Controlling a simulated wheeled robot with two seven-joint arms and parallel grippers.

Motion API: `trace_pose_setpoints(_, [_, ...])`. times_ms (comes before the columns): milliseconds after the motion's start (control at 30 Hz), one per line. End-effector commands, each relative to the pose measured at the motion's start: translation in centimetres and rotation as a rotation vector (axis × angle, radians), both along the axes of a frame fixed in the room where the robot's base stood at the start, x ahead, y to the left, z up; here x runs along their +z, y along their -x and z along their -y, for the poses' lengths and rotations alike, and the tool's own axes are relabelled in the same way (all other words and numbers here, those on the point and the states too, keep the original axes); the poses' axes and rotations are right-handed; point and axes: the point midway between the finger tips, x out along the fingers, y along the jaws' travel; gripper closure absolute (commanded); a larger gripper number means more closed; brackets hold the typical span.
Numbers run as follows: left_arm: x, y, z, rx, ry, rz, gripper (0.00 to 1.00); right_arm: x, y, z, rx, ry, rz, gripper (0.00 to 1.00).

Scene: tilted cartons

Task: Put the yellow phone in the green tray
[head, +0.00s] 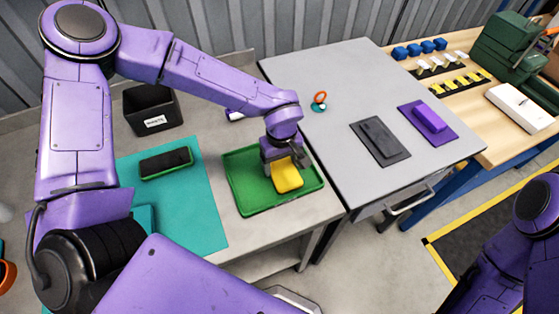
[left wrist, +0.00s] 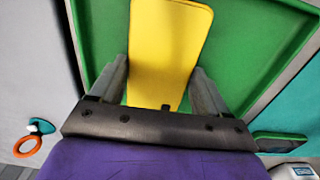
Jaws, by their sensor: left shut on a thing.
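The yellow phone (head: 287,177) is in the jaws of my left gripper (head: 283,161), within the outline of the green tray (head: 241,192), toward its right side. In the left wrist view the yellow phone (left wrist: 169,45) shows between the two fingers of the left gripper (left wrist: 163,78), with the green tray (left wrist: 250,45) behind it. I cannot tell whether the phone touches the tray floor. My right gripper is out of view.
A dark phone with a green edge (head: 165,162) lies on a teal mat (head: 195,215) left of the tray. A black labelled bin (head: 151,110) stands behind. The grey table (head: 335,70) to the right holds an orange ring (head: 320,98), a dark grey pad (head: 380,141) and a purple block (head: 429,119).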

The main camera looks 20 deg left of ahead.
Motion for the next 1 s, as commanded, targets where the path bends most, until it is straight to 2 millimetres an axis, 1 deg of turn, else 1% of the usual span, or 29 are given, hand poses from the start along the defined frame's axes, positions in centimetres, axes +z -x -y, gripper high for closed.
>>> trace_pose_setpoints(33, [-0.2,0.0,-0.1,0.002,0.000,0.000,0.67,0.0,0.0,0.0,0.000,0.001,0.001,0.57])
trace_pose_setpoints(67, [-0.2,0.0,-0.1,0.002,0.000,0.000,0.17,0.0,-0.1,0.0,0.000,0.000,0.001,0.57])
trace_pose_setpoints(100, [-0.2,0.0,-0.1,0.003,0.000,0.000,0.04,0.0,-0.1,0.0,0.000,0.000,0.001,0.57])
trace_pose_setpoints(133, [-0.2,0.0,-0.2,0.004,-0.001,-0.001,0.00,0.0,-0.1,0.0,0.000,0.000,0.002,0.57])
trace_pose_setpoints(367, [-0.1,0.0,-0.2,0.004,-0.001,0.001,0.00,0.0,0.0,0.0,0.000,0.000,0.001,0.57])
trace_pose_setpoints(467, [0.9,-0.1,-0.1,0.005,0.000,0.003,0.00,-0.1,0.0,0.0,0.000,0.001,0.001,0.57])
trace_pose_setpoints(567, [3.0,-0.1,-0.1,0.005,0.002,0.006,0.00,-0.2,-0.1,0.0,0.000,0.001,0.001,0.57])
trace_pose_setpoints(700, [6.8,0.0,-0.1,0.005,0.002,0.006,0.00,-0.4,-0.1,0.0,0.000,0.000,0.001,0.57])
trace_pose_setpoints(800, [9.2,0.0,-0.1,0.005,0.000,0.005,0.00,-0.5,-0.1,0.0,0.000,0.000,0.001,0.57])
trace_pose_setpoints(900, [10.9,0.0,-0.1,0.005,0.000,0.003,0.00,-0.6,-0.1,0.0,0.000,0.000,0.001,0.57])
trace_pose_setpoints(1000, [11.9,0.1,-0.1,0.003,-0.001,0.001,0.00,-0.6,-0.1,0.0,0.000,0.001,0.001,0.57])
